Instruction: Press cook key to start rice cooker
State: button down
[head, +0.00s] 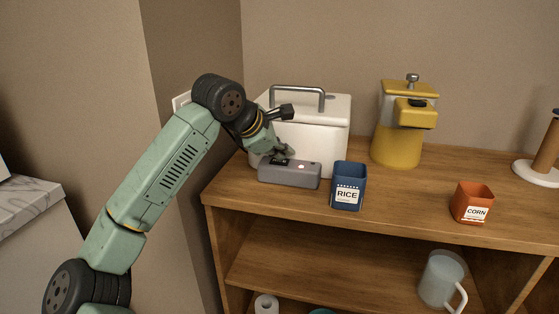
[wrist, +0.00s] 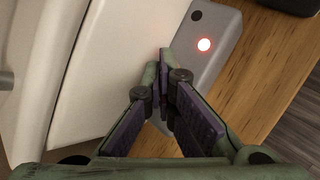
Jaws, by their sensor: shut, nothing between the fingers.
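The rice cooker (head: 312,130) is a white box with a metal handle on its lid. A grey control panel (head: 290,175) juts out at its front foot. On the panel is a round light (head: 301,166), glowing white with a red rim in the wrist view (wrist: 204,44). A small dark round spot (wrist: 196,15) lies beyond it. My gripper (head: 284,153) is shut and empty, its tips at the panel, left of the light. In the wrist view the closed fingertips (wrist: 165,65) cover part of the panel; I cannot tell whether they touch it.
A blue rice canister (head: 347,187) stands just right of the panel. A yellow appliance (head: 398,135) and an orange corn canister (head: 474,203) stand farther right on the wooden cabinet top (head: 412,195). A jug (head: 441,278) is on the shelf below.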

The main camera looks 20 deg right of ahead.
jog(key=shift+r, duration=0.1)
jog(key=shift+r+p, duration=0.45)
jog(key=shift+r, duration=0.2)
jog(key=shift+r+p, duration=1.6)
jog(key=shift+r, duration=0.95)
